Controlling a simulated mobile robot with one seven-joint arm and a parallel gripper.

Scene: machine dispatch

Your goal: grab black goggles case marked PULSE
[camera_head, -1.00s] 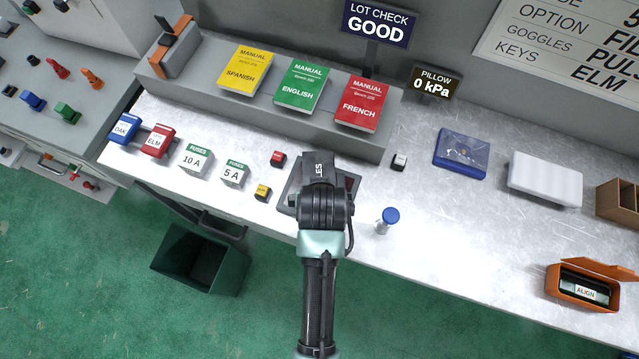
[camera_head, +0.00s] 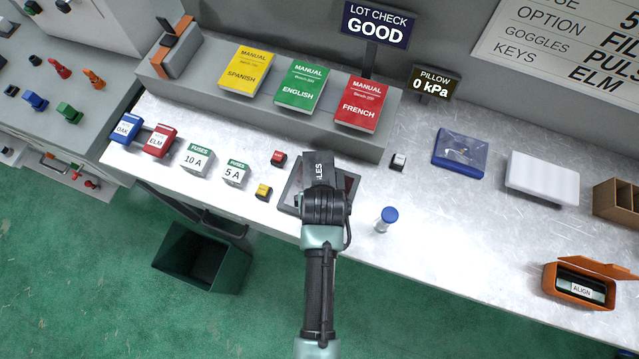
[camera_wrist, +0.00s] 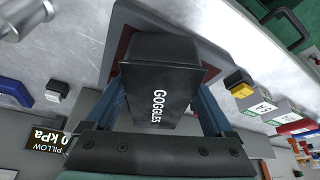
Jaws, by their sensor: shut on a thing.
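A black case (camera_wrist: 162,85) with white GOGGLES lettering sits between the two blue fingers of my gripper (camera_wrist: 162,100) in the wrist view. The fingers are shut on its sides. The word PULSE is not visible on the faces I see. In the head view my gripper (camera_head: 322,190) is over the front of the bench, and the end of the case (camera_head: 319,168) shows beyond it with part of the lettering. The case is over a dark tray (camera_head: 289,196) with a reddish inside. I cannot tell whether it touches the tray.
Red (camera_head: 278,157) and yellow (camera_head: 263,191) buttons are left of the tray. A blue-capped vial (camera_head: 387,218) stands close on its right. A grey shelf (camera_head: 220,95) with manuals is behind. An open orange case (camera_head: 570,293) lies front right. Bare bench lies between the vial and orange case.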

